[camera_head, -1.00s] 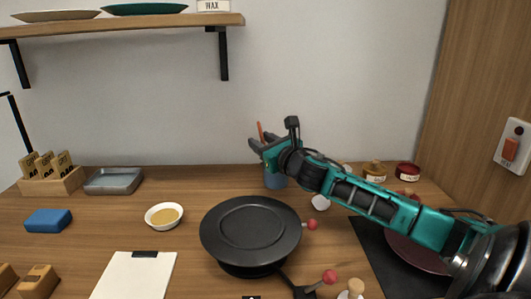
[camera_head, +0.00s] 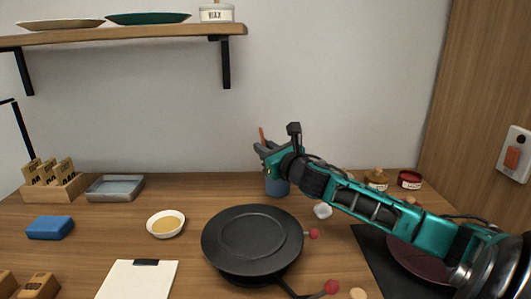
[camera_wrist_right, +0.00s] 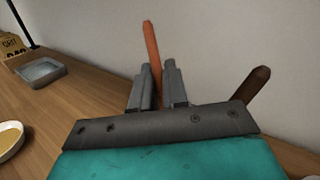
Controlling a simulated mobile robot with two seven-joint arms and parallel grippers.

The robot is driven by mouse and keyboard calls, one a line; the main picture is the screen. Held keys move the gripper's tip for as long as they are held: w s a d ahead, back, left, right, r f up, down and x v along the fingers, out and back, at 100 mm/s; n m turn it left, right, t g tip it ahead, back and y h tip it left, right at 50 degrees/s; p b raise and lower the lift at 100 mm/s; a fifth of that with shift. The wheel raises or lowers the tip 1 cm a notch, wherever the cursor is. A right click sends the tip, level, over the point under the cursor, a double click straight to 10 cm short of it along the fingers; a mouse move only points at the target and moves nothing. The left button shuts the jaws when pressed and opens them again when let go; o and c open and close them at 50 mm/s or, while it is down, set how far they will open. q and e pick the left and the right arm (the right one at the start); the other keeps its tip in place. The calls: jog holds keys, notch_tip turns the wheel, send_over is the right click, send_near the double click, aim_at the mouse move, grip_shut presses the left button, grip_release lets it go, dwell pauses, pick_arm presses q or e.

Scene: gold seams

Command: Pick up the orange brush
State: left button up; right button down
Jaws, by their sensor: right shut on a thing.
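The orange brush (camera_head: 262,135) shows as a thin orange handle rising above my right gripper (camera_head: 262,150) at the back of the table. In the right wrist view the orange handle (camera_wrist_right: 152,48) stands between the two grey fingers of the gripper (camera_wrist_right: 158,88), which are shut on it. Its lower part is hidden behind the gripper. A blue cup (camera_head: 277,185) stands directly below the gripper, mostly hidden by it. I cannot tell whether the brush's lower end is still inside the cup. My left gripper is not in view.
A dark brown handle (camera_wrist_right: 258,85) leans right of the gripper. A black round turntable (camera_head: 252,240) stands in front, with red-knobbed rods. A bowl of yellow stuff (camera_head: 166,224), a grey tray (camera_head: 116,188) and a blue block (camera_head: 50,227) lie left. A shelf (camera_head: 120,33) hangs above.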

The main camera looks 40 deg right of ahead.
notch_tip(320, 180, up, 8)
jog(key=shift+r+p, duration=0.1)
jog(key=shift+p, duration=1.15)
pick_arm(q)
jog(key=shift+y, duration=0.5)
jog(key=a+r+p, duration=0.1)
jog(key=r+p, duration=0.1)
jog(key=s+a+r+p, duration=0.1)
jog(key=p, duration=0.1)
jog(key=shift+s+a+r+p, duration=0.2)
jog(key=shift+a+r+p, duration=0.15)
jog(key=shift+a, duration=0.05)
pick_arm(e)
notch_tip(320, 180, up, 11)
jog(key=shift+r, duration=0.2)
jog(key=c, duration=1.7)
grip_release()
grip_shut()
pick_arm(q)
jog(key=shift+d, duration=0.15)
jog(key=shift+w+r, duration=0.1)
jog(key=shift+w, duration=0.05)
